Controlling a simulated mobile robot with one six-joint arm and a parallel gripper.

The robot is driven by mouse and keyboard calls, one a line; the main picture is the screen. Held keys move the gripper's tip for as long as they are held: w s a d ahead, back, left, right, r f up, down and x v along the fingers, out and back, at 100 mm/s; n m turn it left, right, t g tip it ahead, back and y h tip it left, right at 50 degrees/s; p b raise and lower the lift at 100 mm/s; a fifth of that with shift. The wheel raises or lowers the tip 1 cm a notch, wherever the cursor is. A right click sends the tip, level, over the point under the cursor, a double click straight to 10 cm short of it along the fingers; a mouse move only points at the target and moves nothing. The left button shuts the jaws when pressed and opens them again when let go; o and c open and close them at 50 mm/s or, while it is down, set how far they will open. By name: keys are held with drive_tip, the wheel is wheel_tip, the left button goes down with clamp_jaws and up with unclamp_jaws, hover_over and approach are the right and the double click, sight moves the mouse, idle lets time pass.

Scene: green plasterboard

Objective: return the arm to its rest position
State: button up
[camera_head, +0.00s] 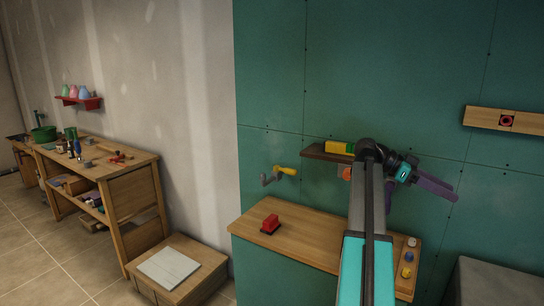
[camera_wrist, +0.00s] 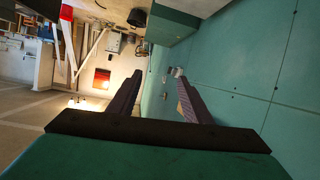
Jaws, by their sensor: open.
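My gripper (camera_head: 445,188) is at the right of my raised arm in the head view, in front of the green plasterboard wall (camera_head: 400,60). Its dark purple fingers point to the right, above the right part of the wooden wall shelf. In the wrist view my gripper (camera_wrist: 158,95) shows two fingers spread wide apart with nothing between them. My arm hides part of the wooden shelf and of the wall behind it.
A wooden shelf (camera_head: 315,236) carries a red block-like object (camera_head: 270,223) and several small knobs at its right end. A small dark shelf (camera_head: 318,152) holds a yellow-green cylinder (camera_head: 340,148). A yellow-handled crank (camera_head: 285,171), a red-button board (camera_head: 482,117) and a workbench (camera_head: 120,165) also show.

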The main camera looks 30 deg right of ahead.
drive_tip(key=w+a+f+n+t+h, duration=0.1)
drive_tip(key=w+a+f+n, duration=0.2)
drive_tip(key=w+a+f, duration=0.6)
drive_tip(key=w+a+f+n+t, duration=0.1)
drive_tip(key=w+a+f+n, duration=0.25)
drive_tip(key=f, duration=0.95)
drive_tip(key=w+a+f+n+t+h, duration=0.1)
drive_tip(key=w+a+f+n, duration=0.2)
drive_tip(key=w+a+f, duration=0.65)
drive_tip(key=s+a+f+n+t, duration=0.1)
drive_tip(key=a+f+n, duration=0.1)
drive_tip(key=a+f, duration=0.35)
drive_tip(key=s+a+f+n, duration=0.1)
drive_tip(key=a+f+n, duration=0.15)
drive_tip(key=f, duration=0.55)
drive_tip(key=s+a+f+n+t, duration=0.1)
drive_tip(key=a+f+n, duration=0.1)
drive_tip(key=a+f, duration=0.35)
drive_tip(key=s+a+f+n+y, duration=0.3)
drive_tip(key=s+a+f, duration=0.3)
drive_tip(key=a+f, duration=0.2)
drive_tip(key=s+a+f+n+t+y, duration=0.1)
drive_tip(key=s+a+f+n+y, duration=0.2)
drive_tip(key=a, duration=0.8)
drive_tip(key=s+a+f+n+y, duration=0.3)
drive_tip(key=s+a+f+n, duration=0.4)
drive_tip(key=s+a+f, duration=0.3)
wheel_tip(320, 180, down, 3)
drive_tip(key=shift+r, duration=0.15)
drive_tip(key=shift+s, duration=0.1)
